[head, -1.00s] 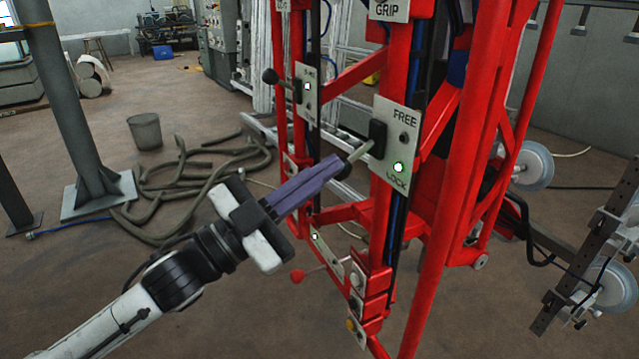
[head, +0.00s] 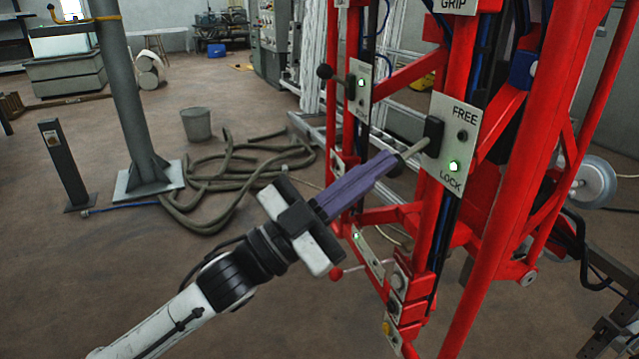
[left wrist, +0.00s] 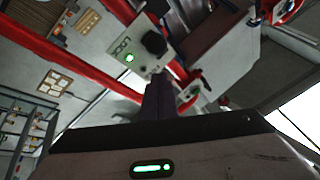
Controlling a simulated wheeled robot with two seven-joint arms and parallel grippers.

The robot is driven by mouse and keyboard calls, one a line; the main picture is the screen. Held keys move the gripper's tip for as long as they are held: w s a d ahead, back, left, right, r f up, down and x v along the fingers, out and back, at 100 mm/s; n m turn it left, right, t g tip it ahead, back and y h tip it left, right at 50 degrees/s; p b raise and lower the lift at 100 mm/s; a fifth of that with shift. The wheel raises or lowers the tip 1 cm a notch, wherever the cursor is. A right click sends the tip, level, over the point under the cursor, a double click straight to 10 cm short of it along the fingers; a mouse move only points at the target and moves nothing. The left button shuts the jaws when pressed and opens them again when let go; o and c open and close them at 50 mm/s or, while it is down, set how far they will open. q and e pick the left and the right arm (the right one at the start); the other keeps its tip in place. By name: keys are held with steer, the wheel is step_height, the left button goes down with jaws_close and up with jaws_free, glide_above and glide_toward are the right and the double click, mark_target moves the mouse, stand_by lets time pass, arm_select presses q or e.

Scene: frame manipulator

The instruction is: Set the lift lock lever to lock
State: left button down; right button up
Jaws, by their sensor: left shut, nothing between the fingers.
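The plate (head: 455,125) marked FREE at the top and LOCK at the bottom is on the red frame, right of centre in the head view. Its lever (head: 416,148) is a thin rod from a black block (head: 433,137), sloping down and left. A green lamp (head: 453,167) glows by LOCK; the one by FREE is dark. My left gripper (head: 396,162) is shut and empty, its purple fingertips at the lever's outer end; I cannot tell if they touch. The left wrist view shows the fingers (left wrist: 158,100) below the plate's lit green lamp (left wrist: 129,57). My right gripper is not in view.
Another lever with a black knob (head: 325,71) sits on a plate up and left. A red-knobbed lever (head: 336,273) is below. Red frame bars (head: 408,215) stand close around the fingers. A grey post (head: 130,100) and hoses (head: 225,185) are farther left.

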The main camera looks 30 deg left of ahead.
arm_select(q)
steer(key=s+r+b+v, duration=0.1)
steer(key=v, duration=0.9)
steer(key=shift+r, duration=0.15)
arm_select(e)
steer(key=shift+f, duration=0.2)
